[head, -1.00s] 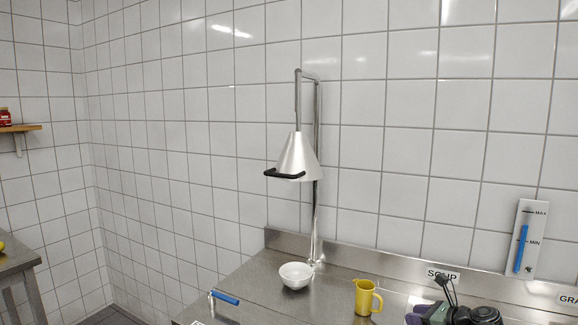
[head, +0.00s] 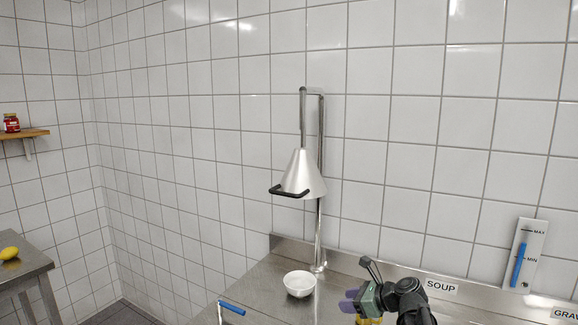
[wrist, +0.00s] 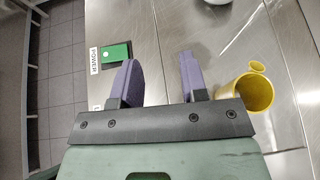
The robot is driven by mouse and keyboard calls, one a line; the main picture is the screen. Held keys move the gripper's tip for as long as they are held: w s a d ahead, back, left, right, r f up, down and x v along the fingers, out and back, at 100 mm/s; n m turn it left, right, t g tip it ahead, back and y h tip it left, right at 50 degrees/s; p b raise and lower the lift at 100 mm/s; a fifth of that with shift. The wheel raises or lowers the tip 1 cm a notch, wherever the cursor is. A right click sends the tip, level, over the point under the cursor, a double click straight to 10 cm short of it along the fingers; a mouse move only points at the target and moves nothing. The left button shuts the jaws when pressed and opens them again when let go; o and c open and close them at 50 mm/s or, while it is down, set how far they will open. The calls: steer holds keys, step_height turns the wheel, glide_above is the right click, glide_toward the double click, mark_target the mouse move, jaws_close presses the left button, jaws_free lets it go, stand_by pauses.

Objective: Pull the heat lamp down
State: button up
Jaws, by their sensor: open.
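The heat lamp (head: 303,178) is a silver cone with a black handle (head: 288,192) at its lower front edge. It hangs from a metal pole on the steel counter and its rim is well above a white bowl (head: 299,283). My gripper (head: 350,301) is low over the counter, to the right of and below the lamp, not touching it. In the wrist view my gripper's two purple fingers (wrist: 160,80) are apart with bare counter between them. The lamp is outside the wrist view.
A yellow jug (wrist: 251,91) stands just right of my fingers in the wrist view, mostly hidden by my arm in the head view. A green power switch (wrist: 116,52) lies left of them. A blue-handled lever (head: 231,307) is at the counter's front left. Air around the lamp is clear.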

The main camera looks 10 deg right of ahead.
steer(key=w+a+r+n+g+h+p, duration=0.1)
steer(key=a+r+n+g+h+p, duration=0.1)
steer(key=a+r+n+p, duration=0.4)
steer(key=w+a+r+n+g+h+p, duration=0.15)
steer(key=a+p, duration=0.25)
steer(key=a, duration=0.5)
steer(key=n+t+h+p, duration=0.8)
steer(key=n+h, duration=0.7)
steer(key=n, duration=1.4)
glide_toward(283, 194)
steer(key=w, duration=0.2)
steer(key=shift+g, duration=0.35)
steer(key=x, duration=0.3)
steer(key=b+x, duration=0.1)
steer(key=x, duration=0.3)
steer(key=d+x, duration=0.1)
steer(key=x, duration=0.3)
steer(key=shift+s, duration=0.25)
jaws_close()
